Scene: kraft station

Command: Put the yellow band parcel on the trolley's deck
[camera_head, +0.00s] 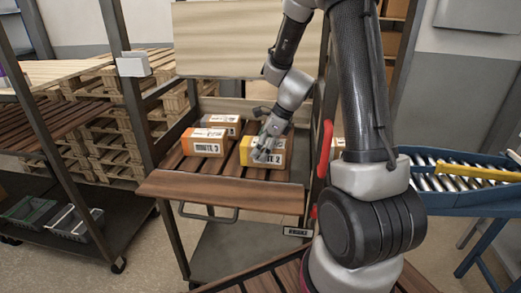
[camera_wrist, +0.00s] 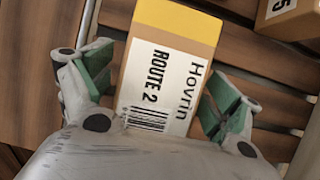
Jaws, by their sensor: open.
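The yellow band parcel (camera_head: 247,151) is a cardboard box with a white "ROUTE 2" label, lying on a slatted wooden shelf in the head view. In the wrist view the parcel (camera_wrist: 182,22) shows its yellow end at the top and its label facing me. My gripper (camera_head: 268,146) is over the parcel's right part. In the wrist view my open gripper (camera_wrist: 160,68) has one green-padded finger on each side of the box; I cannot tell whether they touch it. A slatted wooden deck (camera_head: 262,283), perhaps the trolley's, shows at the bottom edge, partly hidden by my arm.
An orange-banded "ROUTE 3" parcel (camera_head: 203,142) lies to the left, with another labelled parcel (camera_head: 222,123) behind it. A parcel corner (camera_wrist: 290,12) shows at the wrist view's upper right. The shelf has uprights and a front board (camera_head: 222,192). A blue roller conveyor (camera_head: 455,180) stands right.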

